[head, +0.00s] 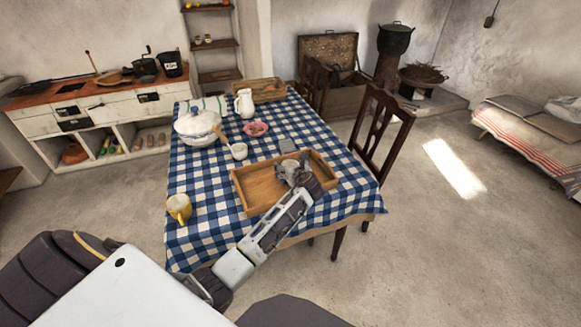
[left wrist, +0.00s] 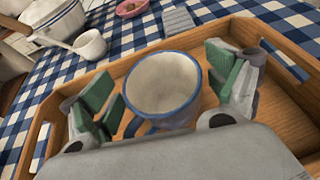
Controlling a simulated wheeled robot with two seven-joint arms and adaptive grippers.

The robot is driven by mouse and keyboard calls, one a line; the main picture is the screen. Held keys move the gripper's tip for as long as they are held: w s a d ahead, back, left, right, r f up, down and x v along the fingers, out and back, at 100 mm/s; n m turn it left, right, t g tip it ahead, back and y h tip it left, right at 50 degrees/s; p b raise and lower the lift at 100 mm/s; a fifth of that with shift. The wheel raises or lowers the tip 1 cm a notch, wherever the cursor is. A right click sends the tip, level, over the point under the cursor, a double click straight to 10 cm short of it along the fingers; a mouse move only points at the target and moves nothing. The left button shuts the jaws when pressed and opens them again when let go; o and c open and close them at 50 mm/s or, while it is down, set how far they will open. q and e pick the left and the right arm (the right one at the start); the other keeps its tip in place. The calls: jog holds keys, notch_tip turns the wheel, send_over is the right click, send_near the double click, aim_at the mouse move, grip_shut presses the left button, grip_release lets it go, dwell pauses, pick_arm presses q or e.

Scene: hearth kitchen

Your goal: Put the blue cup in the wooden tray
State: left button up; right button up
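The blue cup (left wrist: 163,84), pale inside with a blue rim, is upright within the wooden tray (left wrist: 288,112) in the left wrist view. Its base is hidden, but it appears to stand on the tray floor. My left gripper (left wrist: 168,88) has its green-padded fingers spread on both sides of the cup, with small gaps visible beside it. In the head view, the left gripper (head: 294,172) is over the far right part of the tray (head: 258,188) and partly hides the cup. My right gripper is not in view.
A chair (head: 381,128) is at the table's right side.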

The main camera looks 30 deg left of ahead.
pick_arm(q)
jog(key=shift+s+d+r, duration=0.35)
jog(key=shift+s+d, duration=0.05)
jog(key=shift+d, duration=0.05)
jog(key=p+v, duration=0.1)
jog(key=v, duration=0.8)
jog(key=shift+s+d+r, duration=0.15)
jog(key=shift+d, duration=0.05)
jog(key=shift+s+d+r, duration=0.15)
jog(key=shift+s+d, duration=0.15)
jog(key=shift+s, duration=0.05)
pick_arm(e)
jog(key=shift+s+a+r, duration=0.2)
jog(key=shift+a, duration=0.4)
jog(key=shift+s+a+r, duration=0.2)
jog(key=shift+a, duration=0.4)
